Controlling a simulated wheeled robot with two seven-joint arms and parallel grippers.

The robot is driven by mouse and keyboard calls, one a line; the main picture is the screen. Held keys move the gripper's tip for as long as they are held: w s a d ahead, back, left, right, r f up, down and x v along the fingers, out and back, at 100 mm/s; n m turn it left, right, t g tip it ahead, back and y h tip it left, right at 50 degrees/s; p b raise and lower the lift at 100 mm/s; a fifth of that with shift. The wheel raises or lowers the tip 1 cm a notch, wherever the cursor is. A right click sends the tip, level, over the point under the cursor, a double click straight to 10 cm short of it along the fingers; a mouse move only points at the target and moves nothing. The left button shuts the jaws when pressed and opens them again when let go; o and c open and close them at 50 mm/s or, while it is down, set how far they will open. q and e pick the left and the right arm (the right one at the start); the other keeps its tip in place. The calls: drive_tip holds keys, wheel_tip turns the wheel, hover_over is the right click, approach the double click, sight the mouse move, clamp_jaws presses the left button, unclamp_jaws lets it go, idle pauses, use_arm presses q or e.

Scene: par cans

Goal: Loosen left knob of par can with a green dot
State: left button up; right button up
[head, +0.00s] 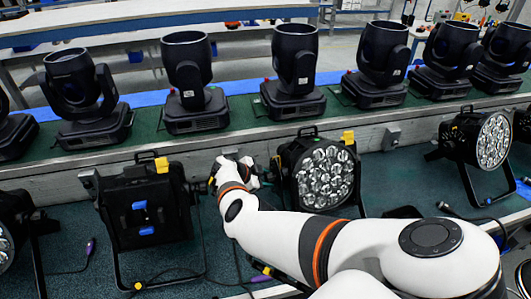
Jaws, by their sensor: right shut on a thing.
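A black par can (323,176) with a round face of clear lenses stands in its yoke at the centre. A second par can (147,208), dark and square-looking with blue tabs, stands to its left. My left gripper is not in view.
A row of moving-head lights (294,72) stands on the green-topped shelf behind. Another par can (480,140) stands at the right. Cables (88,252) lie on the dark green surface.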

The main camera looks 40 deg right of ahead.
drive_tip(key=o, duration=1)
drive_tip(key=shift+d, duration=0.1)
drive_tip(key=shift+w+a+r, duration=0.1)
drive_tip(key=shift+a+r, duration=0.2)
drive_tip(key=shift+a, duration=0.1)
drive_tip(key=shift+v, duration=5.45)
